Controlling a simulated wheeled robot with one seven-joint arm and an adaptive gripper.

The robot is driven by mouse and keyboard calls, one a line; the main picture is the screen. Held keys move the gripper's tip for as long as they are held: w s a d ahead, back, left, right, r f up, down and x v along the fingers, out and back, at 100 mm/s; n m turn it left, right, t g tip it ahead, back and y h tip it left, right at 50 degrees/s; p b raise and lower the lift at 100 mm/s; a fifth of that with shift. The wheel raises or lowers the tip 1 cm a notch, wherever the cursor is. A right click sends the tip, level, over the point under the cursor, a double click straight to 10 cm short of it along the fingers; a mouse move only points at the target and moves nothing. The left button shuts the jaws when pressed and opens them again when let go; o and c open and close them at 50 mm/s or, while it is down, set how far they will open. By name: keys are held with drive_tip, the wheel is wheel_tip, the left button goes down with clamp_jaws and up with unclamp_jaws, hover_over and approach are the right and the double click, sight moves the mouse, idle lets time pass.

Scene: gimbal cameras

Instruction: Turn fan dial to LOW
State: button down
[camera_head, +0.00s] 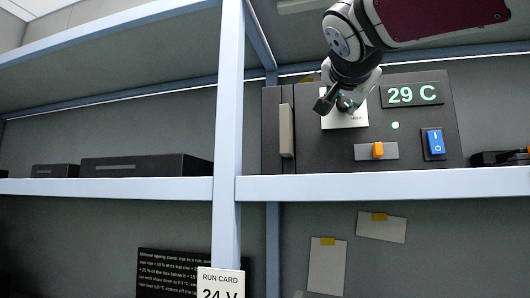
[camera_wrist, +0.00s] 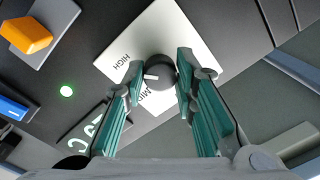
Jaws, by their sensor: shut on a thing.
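The fan dial (camera_wrist: 160,72) is a dark round knob on a white plate (camera_wrist: 186,42). A short white mark on it points left in the wrist view. The word HIGH shows on the plate; other lettering is partly hidden by my fingers, and I cannot read LOW. My gripper (camera_wrist: 161,66) has one finger on each side of the knob and is shut on it. In the head view my gripper (camera_head: 336,103) is at the white plate (camera_head: 357,119) and hides most of the dial.
The dark panel (camera_head: 320,150) stands on a shelf (camera_head: 400,184). It carries a 29 C display (camera_head: 412,94), a green light (camera_head: 395,125), an orange slider (camera_head: 378,150) and a blue rocker switch (camera_head: 434,143). A pale vertical handle (camera_head: 286,130) is at its left.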

drive_tip(key=n, duration=1)
drive_tip(key=shift+g, duration=0.3)
drive_tip(key=n+p, duration=0.1)
drive_tip(key=n, duration=0.2)
drive_tip(key=shift+n, duration=0.3)
drive_tip(key=n+p, duration=0.2)
drive_tip(key=n, duration=0.4)
drive_tip(key=shift+r+n+h, duration=0.1)
drive_tip(key=shift+n+h, duration=0.3)
drive_tip(key=n+p, duration=0.1)
drive_tip(key=n, duration=0.2)
drive_tip(key=shift+n+p, duration=0.9)
drive_tip(key=shift+n, duration=0.9)
